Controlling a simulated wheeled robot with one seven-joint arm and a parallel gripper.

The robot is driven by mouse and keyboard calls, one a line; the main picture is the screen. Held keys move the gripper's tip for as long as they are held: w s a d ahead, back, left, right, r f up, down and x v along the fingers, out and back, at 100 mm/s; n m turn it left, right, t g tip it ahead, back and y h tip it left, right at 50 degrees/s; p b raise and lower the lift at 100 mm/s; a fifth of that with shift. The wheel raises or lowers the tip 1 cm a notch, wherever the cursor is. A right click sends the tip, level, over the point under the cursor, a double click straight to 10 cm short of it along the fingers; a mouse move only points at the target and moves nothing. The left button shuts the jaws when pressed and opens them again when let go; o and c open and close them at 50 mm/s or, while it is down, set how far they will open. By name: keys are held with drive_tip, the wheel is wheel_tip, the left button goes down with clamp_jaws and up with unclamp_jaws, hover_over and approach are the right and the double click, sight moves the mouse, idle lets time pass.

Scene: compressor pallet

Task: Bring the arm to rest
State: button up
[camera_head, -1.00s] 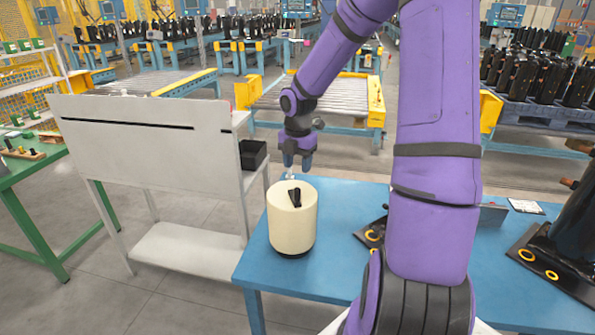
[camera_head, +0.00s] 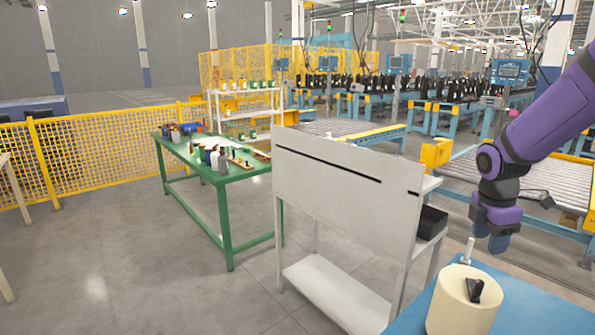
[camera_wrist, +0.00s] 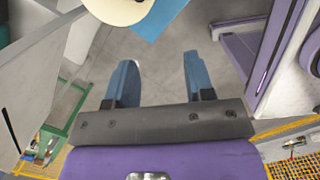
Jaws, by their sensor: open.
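My purple arm reaches in from the right in the head view. My gripper (camera_head: 492,230) hangs above the far edge of the blue table (camera_head: 535,310), behind a cream cylinder with a black handle on top (camera_head: 465,305). In the wrist view my gripper (camera_wrist: 157,75) has its two blue fingers wide apart, with only grey floor between them. The cream cylinder (camera_wrist: 118,8) shows at the top of that view, apart from the fingers.
A white panelled stand (camera_head: 340,185) with a black bin (camera_head: 432,222) is left of the blue table. A green table (camera_head: 225,182) with bottles stands further left. Yellow fencing (camera_head: 90,155) and roller conveyors (camera_head: 515,185) lie behind. Floor at the left is open.

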drive_tip(key=s+a+r+m+t, duration=0.1)
drive_tip(key=s+a+r+m, duration=0.3)
drive_tip(key=s+r+m, duration=0.1)
drive_tip(key=s+a+r+m+t+y, duration=0.1)
drive_tip(key=s+a+r+m, duration=0.3)
drive_tip(key=s, duration=0.5)
drive_tip(key=s+a+r+m+t, duration=0.3)
drive_tip(key=s+a+r+m, duration=0.2)
drive_tip(key=s+r+m, duration=0.1)
drive_tip(key=s+m, duration=0.1)
drive_tip(key=m, duration=0.1)
drive_tip(key=shift+s+r+m+y, duration=0.2)
drive_tip(key=shift+s+m+y, duration=0.1)
drive_tip(key=shift+s, duration=0.1)
